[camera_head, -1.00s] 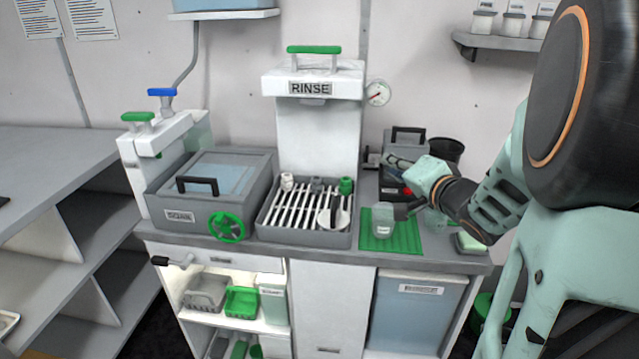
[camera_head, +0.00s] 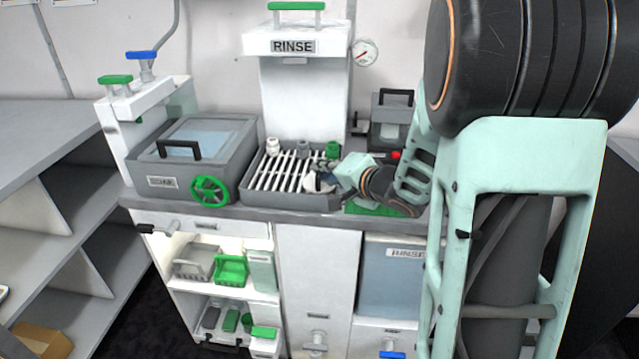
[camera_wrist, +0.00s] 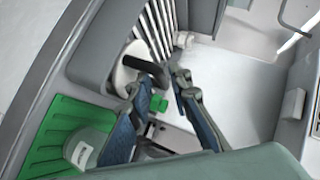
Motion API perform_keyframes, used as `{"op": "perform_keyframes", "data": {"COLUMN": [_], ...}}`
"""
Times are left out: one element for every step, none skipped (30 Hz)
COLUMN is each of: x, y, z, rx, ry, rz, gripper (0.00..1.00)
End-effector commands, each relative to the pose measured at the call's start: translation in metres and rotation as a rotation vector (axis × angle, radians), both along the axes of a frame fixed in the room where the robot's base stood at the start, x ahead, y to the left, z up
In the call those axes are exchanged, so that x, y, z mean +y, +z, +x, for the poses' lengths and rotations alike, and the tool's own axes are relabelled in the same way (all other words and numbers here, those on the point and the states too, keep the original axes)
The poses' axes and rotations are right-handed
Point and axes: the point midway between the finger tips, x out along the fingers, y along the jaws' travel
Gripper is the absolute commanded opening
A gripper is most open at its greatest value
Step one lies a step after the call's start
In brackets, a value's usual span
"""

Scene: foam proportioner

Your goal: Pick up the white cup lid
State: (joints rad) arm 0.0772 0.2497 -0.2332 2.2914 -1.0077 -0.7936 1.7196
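A small white lid-like piece (camera_head: 273,146) stands at the back left of the slatted rinse rack (camera_head: 262,196). I cannot tell for certain which is the white cup lid. My gripper (camera_wrist: 156,88) is open and empty, with one finger close to the disc; contact is unclear. It also shows over the rack's right side (camera_head: 328,174).
A green piece (camera_head: 333,150) stands at the rack's back right. A clear labelled cup (camera_wrist: 88,150) stands on the green mat (camera_wrist: 45,133), beside the rack. The rinse tower (camera_head: 300,100) rises behind. A grey lidded basin (camera_head: 165,178) stands left.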

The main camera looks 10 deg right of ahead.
Motion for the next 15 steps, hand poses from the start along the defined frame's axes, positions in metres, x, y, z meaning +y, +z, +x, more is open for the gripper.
{"op": "perform_keyframes", "data": {"x": [0.004, 0.005, 0.006, 0.007, 0.007, 0.008, 0.008, 0.008, 0.008, 0.008, 0.008, 0.008, 0.008, 0.008, 0.008], "y": [-0.006, -0.007, -0.009, -0.010, -0.010, -0.010, -0.010, -0.010, -0.010, -0.009, -0.009, -0.009, -0.009, -0.009, -0.009], "z": [0.007, 0.010, 0.014, 0.016, 0.018, 0.020, 0.021, 0.021, 0.021, 0.021, 0.021, 0.021, 0.021, 0.021, 0.021], "rx": [0.001, 0.000, 0.000, 0.001, 0.001, 0.001, 0.000, -0.001, -0.001, -0.001, -0.001, -0.001, -0.001, -0.001, -0.001], "ry": [0.002, 0.001, 0.000, 0.000, 0.000, -0.001, -0.002, -0.002, -0.002, -0.002, -0.002, -0.002, -0.002, -0.002, -0.002], "rz": [-0.001, -0.001, -0.001, -0.002, -0.002, -0.002, -0.002, -0.002, -0.002, -0.002, -0.002, -0.002, -0.002, -0.002, -0.002], "gripper": [0.18, 0.18, 0.18, 0.18, 0.18, 0.18, 0.18, 0.18, 0.18, 0.18, 0.18, 0.18, 0.18, 0.15, 0.11]}}
